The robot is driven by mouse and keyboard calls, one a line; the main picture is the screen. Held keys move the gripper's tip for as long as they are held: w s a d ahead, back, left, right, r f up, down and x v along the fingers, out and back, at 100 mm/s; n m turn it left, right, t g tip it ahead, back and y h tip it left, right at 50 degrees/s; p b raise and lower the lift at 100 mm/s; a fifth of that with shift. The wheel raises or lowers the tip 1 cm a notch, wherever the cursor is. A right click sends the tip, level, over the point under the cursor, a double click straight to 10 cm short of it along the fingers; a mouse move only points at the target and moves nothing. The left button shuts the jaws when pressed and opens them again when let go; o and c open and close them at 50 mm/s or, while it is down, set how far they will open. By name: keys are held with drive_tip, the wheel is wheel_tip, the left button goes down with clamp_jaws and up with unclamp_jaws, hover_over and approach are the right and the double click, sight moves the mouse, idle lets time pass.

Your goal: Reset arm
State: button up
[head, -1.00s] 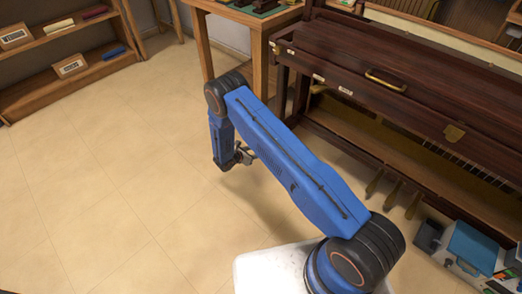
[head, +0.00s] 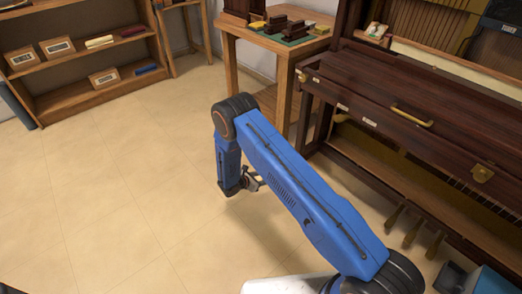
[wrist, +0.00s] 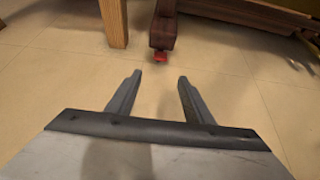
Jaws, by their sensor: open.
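My gripper (head: 252,181) hangs low over the tiled floor at the end of my blue arm, in the middle of the head view. In the wrist view its two fingers (wrist: 160,90) stand apart with only floor between them, so it is open and empty. The dark wooden piano (head: 400,85) stands to the right of my gripper, apart from it. Its lid with a brass handle is down over the front. In the wrist view a dark piano leg with a red foot (wrist: 160,57) shows beyond the fingertips.
A wooden table (head: 285,48) with small tools stands behind my arm, left of the piano. A shelf (head: 70,85) with labelled boxes stands at the back left. Brass pedals (head: 413,232) and a blue box (head: 490,283) are at the lower right. The floor (head: 110,190) on the left is clear.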

drive_tip(key=shift+r, duration=0.1)
drive_tip(key=s+d+r+m+g+y, duration=0.15)
drive_tip(key=s+d+r+m, duration=0.35)
drive_tip(key=r, duration=0.9)
drive_tip(key=s+d+r+m+g, duration=0.2)
drive_tip(key=d+r+m, duration=0.3)
drive_tip(key=r, duration=1)
drive_tip(key=s+d+r+m+g, duration=0.3)
drive_tip(key=d+r, duration=0.4)
drive_tip(key=r, duration=0.7)
drive_tip(key=s+d+r+m+y, duration=0.2)
drive_tip(key=s+r+m, duration=0.1)
drive_tip(key=s+r, duration=0.5)
drive_tip(key=s+d+r+m+y, duration=0.25)
drive_tip(key=s+r+m, duration=0.2)
drive_tip(key=s, duration=0.55)
drive_tip(key=s+a+r+m+t+y, duration=0.1)
drive_tip(key=s+r+m+t+y, duration=0.1)
drive_tip(key=s, duration=0.7)
drive_tip(key=s+a+r+m+t+y, duration=0.1)
drive_tip(key=s+r+m+t, duration=0.1)
drive_tip(key=s, duration=0.8)
drive_tip(key=shift+s+r+m+y, duration=0.2)
drive_tip(key=shift+r+m+y, duration=0.2)
drive_tip(key=shift+r, duration=0.15)
